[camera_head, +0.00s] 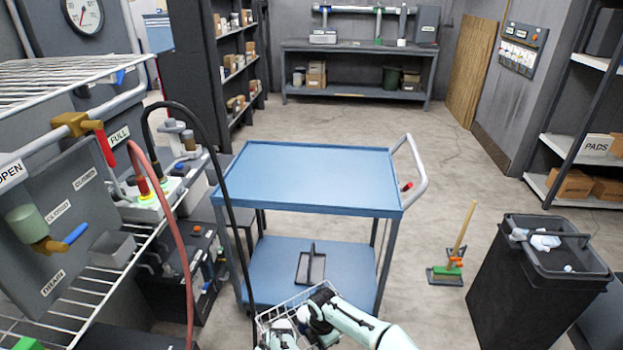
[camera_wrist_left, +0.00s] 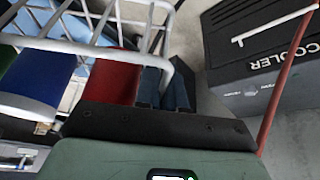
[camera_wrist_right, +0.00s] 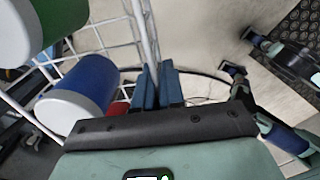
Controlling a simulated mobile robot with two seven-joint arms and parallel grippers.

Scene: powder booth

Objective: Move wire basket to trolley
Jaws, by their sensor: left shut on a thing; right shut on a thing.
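The white wire basket (camera_head: 290,301) is at the bottom of the head view, in front of the blue trolley (camera_head: 308,172) and below its top level. My left gripper (camera_head: 281,335) and right gripper (camera_head: 317,305) are at the basket. In the left wrist view my left gripper (camera_wrist_left: 166,84) is shut on the basket's wire rim (camera_wrist_left: 128,50). In the right wrist view my right gripper (camera_wrist_right: 158,84) is shut on another part of the basket's wire (camera_wrist_right: 147,35). Blue (camera_wrist_right: 78,104), red (camera_wrist_left: 110,82) and green containers lie in the basket. The trolley's top is bare.
A dark tray-like item (camera_head: 311,267) with an upright handle lies on the trolley's lower shelf. A black bin (camera_head: 530,285) and a broom (camera_head: 455,250) stand to the right. A wire rack (camera_head: 100,290) and a red hose (camera_head: 178,235) are on the left. A cooler (camera_wrist_left: 260,70) shows in the left wrist view.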

